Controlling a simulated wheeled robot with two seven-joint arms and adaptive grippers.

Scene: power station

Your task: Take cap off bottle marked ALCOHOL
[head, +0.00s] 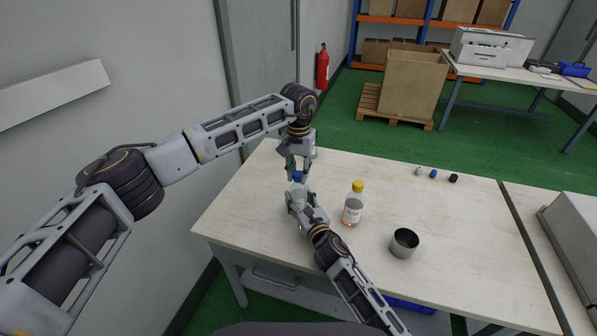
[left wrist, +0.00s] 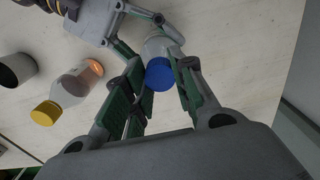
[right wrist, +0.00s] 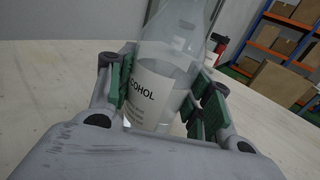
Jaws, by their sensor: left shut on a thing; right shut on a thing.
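The bottle (right wrist: 158,85) is clear, with a white label whose visible letters read "COHOL"; it stands upright in the right wrist view. My right gripper (head: 296,200) is shut around its body, one finger on each side (right wrist: 160,100). Its blue cap (left wrist: 159,75) shows in the left wrist view between the fingers of my left gripper (left wrist: 157,88), which is shut on it from above. In the head view the blue cap (head: 298,176) shows just under my left gripper (head: 297,172). The bottle body is mostly hidden there by my right gripper.
Several small caps (head: 433,174) lie at the table's far right. The table (head: 460,230) is clear between them.

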